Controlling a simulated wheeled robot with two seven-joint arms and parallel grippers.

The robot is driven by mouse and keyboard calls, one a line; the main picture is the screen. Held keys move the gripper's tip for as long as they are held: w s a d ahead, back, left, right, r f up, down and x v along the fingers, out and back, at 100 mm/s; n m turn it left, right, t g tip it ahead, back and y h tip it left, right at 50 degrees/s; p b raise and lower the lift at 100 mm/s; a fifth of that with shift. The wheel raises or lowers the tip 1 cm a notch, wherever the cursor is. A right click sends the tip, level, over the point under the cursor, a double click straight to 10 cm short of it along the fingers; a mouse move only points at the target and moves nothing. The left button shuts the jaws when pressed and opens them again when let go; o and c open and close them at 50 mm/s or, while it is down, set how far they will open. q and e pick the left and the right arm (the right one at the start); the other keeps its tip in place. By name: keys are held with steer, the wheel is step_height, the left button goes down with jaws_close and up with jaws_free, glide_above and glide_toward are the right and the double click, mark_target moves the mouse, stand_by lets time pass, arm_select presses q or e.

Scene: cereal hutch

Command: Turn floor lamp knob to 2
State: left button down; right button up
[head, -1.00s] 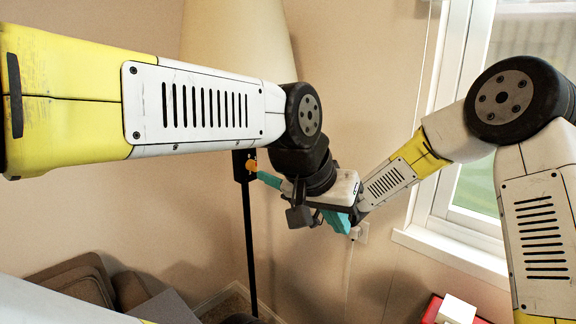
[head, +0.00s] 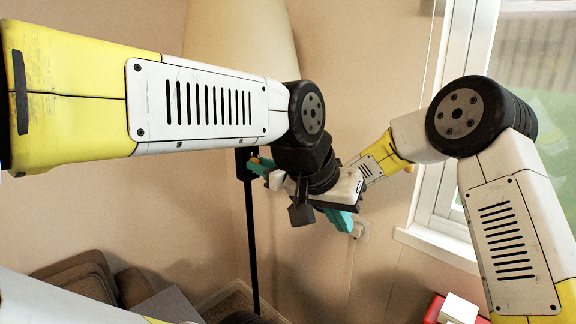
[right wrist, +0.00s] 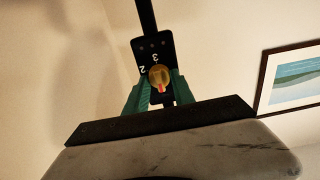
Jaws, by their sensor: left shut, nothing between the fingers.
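The floor lamp has a cream shade (head: 240,45), a black pole (head: 252,250) and a black switch plate (head: 241,160). In the right wrist view, the plate (right wrist: 152,48) carries a round gold knob (right wrist: 159,75) with a red mark pointing down. The numerals 2 and 3 show above and left of the knob. My right gripper (right wrist: 160,86) has its teal fingers apart, one on each side of the knob; contact cannot be told. In the head view, my right gripper (head: 260,166) is at the plate. My left gripper (head: 340,219) is shut and empty, lower right of the plate.
Brown seating (head: 80,280) stands at lower left. A red object (head: 436,308) is at lower right. A framed picture (right wrist: 292,80) hangs in the right wrist view.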

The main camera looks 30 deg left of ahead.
jaws_close()
steer(key=shift+w+f+m, duration=0.1)
steer(key=shift+f+m, duration=0.05)
steer(key=shift+m, duration=5.8)
steer(key=shift+w+f+m, duration=0.1)
steer(key=shift+m, duration=5.85)
